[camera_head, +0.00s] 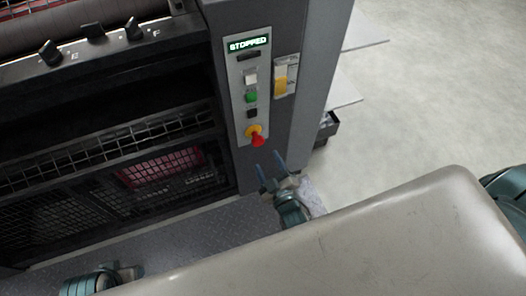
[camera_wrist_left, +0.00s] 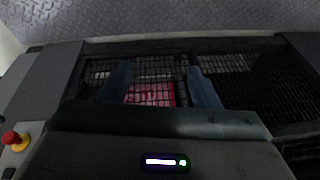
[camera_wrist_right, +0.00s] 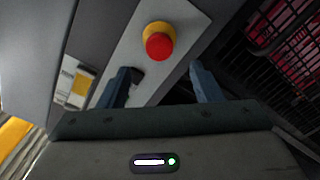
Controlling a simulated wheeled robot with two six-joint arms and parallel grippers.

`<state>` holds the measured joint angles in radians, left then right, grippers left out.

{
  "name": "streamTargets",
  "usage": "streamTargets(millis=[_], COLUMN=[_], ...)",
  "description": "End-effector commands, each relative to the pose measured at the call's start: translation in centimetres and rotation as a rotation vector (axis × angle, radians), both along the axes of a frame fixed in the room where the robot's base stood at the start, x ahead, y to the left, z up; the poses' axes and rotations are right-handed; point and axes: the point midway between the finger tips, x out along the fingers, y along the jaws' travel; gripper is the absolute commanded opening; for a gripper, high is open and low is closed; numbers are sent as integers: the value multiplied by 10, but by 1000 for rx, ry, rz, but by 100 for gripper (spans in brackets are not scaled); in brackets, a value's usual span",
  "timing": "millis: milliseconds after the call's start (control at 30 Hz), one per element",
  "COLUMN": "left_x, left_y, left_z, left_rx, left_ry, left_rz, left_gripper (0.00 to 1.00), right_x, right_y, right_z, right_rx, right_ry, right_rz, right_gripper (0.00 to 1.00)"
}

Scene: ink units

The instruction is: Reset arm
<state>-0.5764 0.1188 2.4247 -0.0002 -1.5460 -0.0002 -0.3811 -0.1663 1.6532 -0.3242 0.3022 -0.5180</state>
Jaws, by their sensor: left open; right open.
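My right gripper (camera_head: 270,172) is open and empty, with blue fingers apart, in front of the press column just below the red emergency stop knob (camera_head: 257,140). In the right wrist view, the fingers (camera_wrist_right: 160,85) are spread and the red knob on its yellow base (camera_wrist_right: 159,44) lies beyond them, apart from them. My left arm shows at the lower left of the head view, with its fingertips not clear there. In the left wrist view, my left gripper (camera_wrist_left: 160,85) is open and empty, facing mesh guards with a red item (camera_wrist_left: 150,94) behind them.
The control panel (camera_head: 238,75) has a display reading STOPPED, a green button (camera_head: 251,97) and other buttons. Black knobs line the press's upper ledge (camera_head: 100,55). A metal tread plate (camera_head: 180,235) lies below; open floor (camera_head: 430,110) is at right.

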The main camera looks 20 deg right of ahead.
Motion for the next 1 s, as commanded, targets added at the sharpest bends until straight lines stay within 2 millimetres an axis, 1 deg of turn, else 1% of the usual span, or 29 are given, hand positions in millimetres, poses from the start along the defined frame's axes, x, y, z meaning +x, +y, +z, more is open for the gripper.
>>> streamTargets(millis=[33, 200, 733, 833, 867, 933, 967, 1000], left_x=[0, 1, 2, 4, 7, 13, 15, 17], left_y=[0, 0, -1, -1, 0, 3, 4, 6], left_z=[-1, 0, 3, 5, 0, -20, -29, -44], left_rx=[0, -1, -2, -2, -1, 0, -1, -1], left_ry=[1, -2, -9, -14, -13, 4, 10, 19], left_rz=[0, 0, 1, 0, 0, 4, 5, 8], left_gripper=[56, 56, 56, 56, 56, 56, 56, 56], right_x=[-7, -16, -16, -17, -18, -22, -25, -30], right_y=[0, -1, -1, -2, -2, -5, -7, -10], right_z=[0, 0, 0, -5, -9, -24, -32, -46], right_rx=[0, 0, 0, 7, 14, 37, 51, 73], right_ry=[2, 0, 0, 22, 38, 98, 132, 186], right_rz=[0, 0, 0, 0, 0, -2, -4, -9], right_gripper=[59, 59, 59, 59, 59, 59, 59, 59])
